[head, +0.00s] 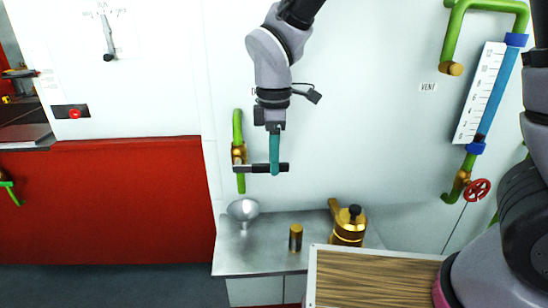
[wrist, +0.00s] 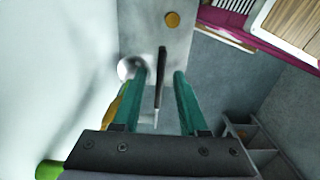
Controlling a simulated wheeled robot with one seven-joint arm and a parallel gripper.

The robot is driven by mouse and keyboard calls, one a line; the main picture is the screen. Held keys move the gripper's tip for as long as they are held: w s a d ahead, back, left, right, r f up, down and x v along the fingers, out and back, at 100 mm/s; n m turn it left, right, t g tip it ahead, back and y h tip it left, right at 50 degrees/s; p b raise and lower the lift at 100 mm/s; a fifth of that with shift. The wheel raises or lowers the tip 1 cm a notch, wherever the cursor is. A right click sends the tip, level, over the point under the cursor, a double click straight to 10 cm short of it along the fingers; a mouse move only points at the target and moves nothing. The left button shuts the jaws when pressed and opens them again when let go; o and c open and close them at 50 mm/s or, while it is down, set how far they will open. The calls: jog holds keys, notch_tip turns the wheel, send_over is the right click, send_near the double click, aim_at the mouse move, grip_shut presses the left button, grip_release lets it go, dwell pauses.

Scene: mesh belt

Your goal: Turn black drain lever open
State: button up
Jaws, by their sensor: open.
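The black drain lever (head: 257,168) sticks out level to the right from a brass valve (head: 239,154) on a short vertical green pipe (head: 238,122). My gripper (head: 275,172) points down at the lever's outer part, with its teal fingers overlapping it in the head view. In the wrist view the open fingers (wrist: 160,74) stand on either side of the lever (wrist: 161,72), with a gap visible on each side. I cannot tell whether either finger touches it. The lever's joint at the valve is hidden in the wrist view.
Below are a metal funnel (head: 243,209), a small brass cylinder (head: 295,238) and a brass jug (head: 349,227) on a steel shelf (head: 255,255). A wood-topped table (head: 375,280) stands in front. A white wall (head: 350,120) is close behind. A red valve wheel (head: 478,190) is at right.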

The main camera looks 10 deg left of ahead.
grip_shut()
dwell(1.4)
